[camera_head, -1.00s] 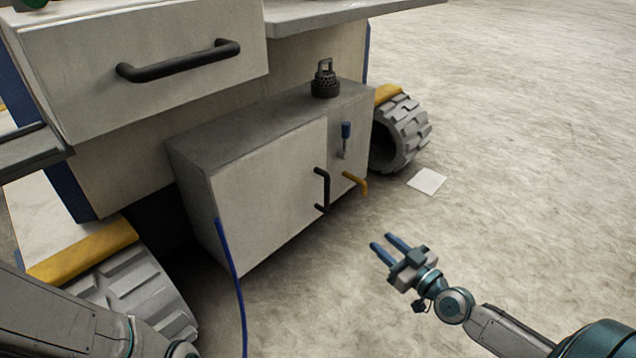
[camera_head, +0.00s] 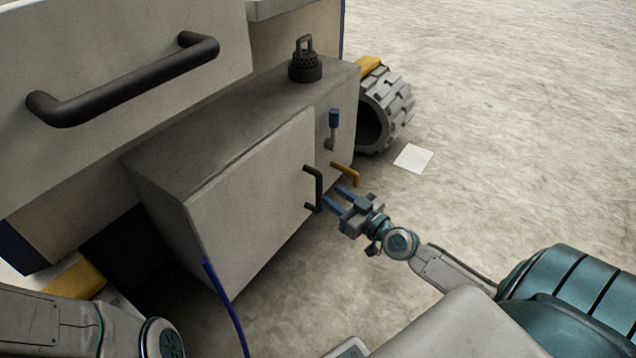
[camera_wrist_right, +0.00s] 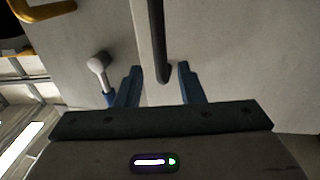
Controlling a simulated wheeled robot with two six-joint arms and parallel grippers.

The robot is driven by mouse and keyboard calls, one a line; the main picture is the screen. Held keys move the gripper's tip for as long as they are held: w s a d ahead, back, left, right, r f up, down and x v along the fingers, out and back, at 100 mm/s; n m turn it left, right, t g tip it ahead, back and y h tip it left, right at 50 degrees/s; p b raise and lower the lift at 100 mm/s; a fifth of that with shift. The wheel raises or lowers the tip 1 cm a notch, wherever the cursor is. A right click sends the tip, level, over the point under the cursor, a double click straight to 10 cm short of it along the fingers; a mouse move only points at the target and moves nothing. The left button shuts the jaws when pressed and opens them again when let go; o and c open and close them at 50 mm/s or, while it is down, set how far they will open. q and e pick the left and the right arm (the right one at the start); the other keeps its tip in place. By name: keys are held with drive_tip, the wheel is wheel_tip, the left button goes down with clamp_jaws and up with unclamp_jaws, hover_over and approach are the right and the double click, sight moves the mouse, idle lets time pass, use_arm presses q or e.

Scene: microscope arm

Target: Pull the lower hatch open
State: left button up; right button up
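The lower hatch (camera_head: 245,195) is a pale grey door on the low box, and it looks shut. Its black bar handle (camera_head: 316,188) stands upright near the hatch's right edge. In the right wrist view the handle (camera_wrist_right: 158,45) runs down between the open fingers (camera_wrist_right: 160,85), with no clear contact on either. My left gripper is out of view; only part of my left arm shows at the lower left.
A yellow bent handle (camera_head: 346,172) and a blue-tipped lever (camera_head: 333,128) sit just right of the hatch. A black knobbed object (camera_head: 305,62) stands on the box. A wheel (camera_head: 388,108) and white sheet (camera_head: 413,158) lie right.

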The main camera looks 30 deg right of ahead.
sight(319, 185)
drive_tip(key=shift+w+a+p, duration=0.15)
drive_tip(key=shift+w+a, duration=0.05)
drive_tip(key=shift+w, duration=0.8)
drive_tip(key=shift+w+a+p, duration=0.15)
drive_tip(key=shift+w+a, duration=0.1)
drive_tip(key=shift+w, duration=0.8)
drive_tip(key=shift+w+a+p, duration=0.15)
drive_tip(key=shift+w+a, duration=0.05)
drive_tip(key=shift+w, duration=0.8)
clamp_jaws()
